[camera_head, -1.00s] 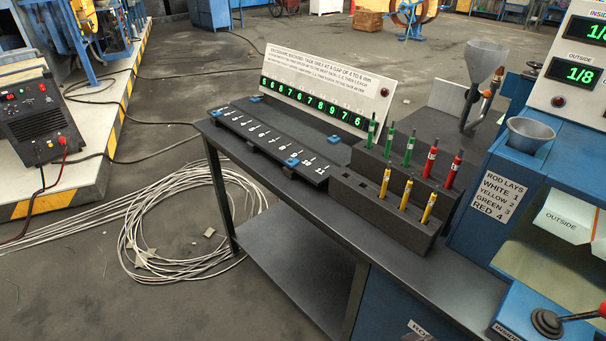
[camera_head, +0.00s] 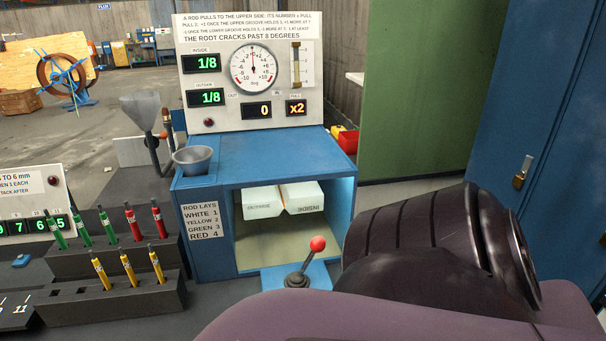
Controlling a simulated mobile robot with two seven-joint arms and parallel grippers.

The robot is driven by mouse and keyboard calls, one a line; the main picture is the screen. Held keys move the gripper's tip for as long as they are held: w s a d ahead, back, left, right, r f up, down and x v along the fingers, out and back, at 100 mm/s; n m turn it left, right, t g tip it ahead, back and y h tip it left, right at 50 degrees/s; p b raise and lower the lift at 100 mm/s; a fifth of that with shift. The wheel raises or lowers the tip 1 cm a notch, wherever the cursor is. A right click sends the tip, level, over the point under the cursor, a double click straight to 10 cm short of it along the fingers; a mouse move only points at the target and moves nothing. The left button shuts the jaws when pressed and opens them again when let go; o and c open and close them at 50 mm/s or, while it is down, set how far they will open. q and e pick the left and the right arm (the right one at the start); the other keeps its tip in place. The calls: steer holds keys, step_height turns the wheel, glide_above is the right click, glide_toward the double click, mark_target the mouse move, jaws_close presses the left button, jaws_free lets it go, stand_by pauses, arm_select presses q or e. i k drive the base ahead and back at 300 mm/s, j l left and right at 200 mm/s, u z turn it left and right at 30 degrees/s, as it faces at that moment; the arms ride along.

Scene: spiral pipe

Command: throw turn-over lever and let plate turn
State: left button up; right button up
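The lever (camera_head: 305,264) has a red ball knob and a dark boot, and stands on a blue base at the front of the blue cabinet (camera_head: 262,150). Its stick tilts up and to the right. Inside the cabinet's lit opening, a white plate (camera_head: 302,195) shows two slabs with a groove between them. The left slab reads OUTSIDE; the right slab's label appears upside down. One of my arms, dark and purple, fills the lower right, close to the lever in the picture. Neither gripper shows.
A panel (camera_head: 290,30) above the cabinet has a dial near zero and displays 1/8, 1/8, 0 and x2. A rod rack (camera_head: 100,300) with red, green and yellow rods stands left. A funnel (camera_head: 140,110) and bowl (camera_head: 192,158) are nearby. Blue doors (camera_head: 560,120) stand right.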

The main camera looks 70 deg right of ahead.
mark_target(317, 244)
steer(key=z, duration=2.35)
steer(key=k+l, duration=0.1)
steer(key=l, duration=0.8)
steer(key=k+l+z, duration=0.15)
steer(key=l, duration=0.8)
